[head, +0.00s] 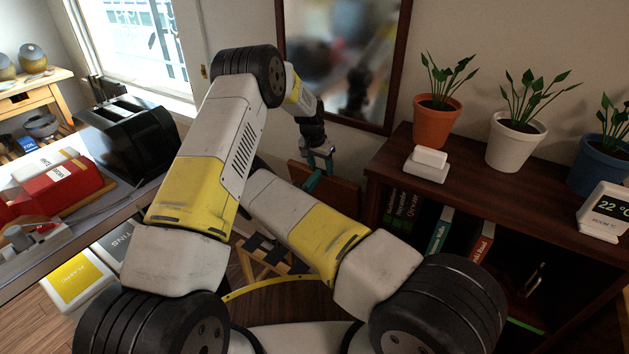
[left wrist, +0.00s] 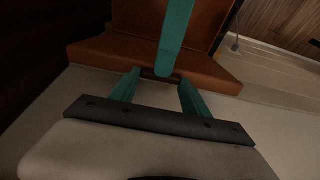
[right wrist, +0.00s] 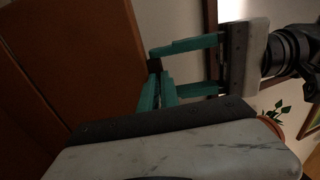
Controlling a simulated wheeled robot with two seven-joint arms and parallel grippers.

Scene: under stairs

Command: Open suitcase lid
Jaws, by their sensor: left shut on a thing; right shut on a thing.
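The brown suitcase (head: 342,190) shows only in part in the head view, between my arms and the dark shelf. In the left wrist view two brown panels (left wrist: 110,48) meet at an angle; how far the lid stands open I cannot tell. My left gripper (head: 320,155) is shut on a small dark handle (left wrist: 160,75) at the suitcase edge. My right gripper (right wrist: 158,85) is shut at the same handle, its teal fingers close to the left gripper's fingers (right wrist: 195,68). In the head view my left arm and gripper largely hide the right gripper.
A dark wooden shelf (head: 385,160) with potted plants and books stands close on the right. A framed mirror (head: 345,50) hangs behind. A desk (head: 95,215) with a black toaster (head: 130,135) is on the left. My two arms cross closely.

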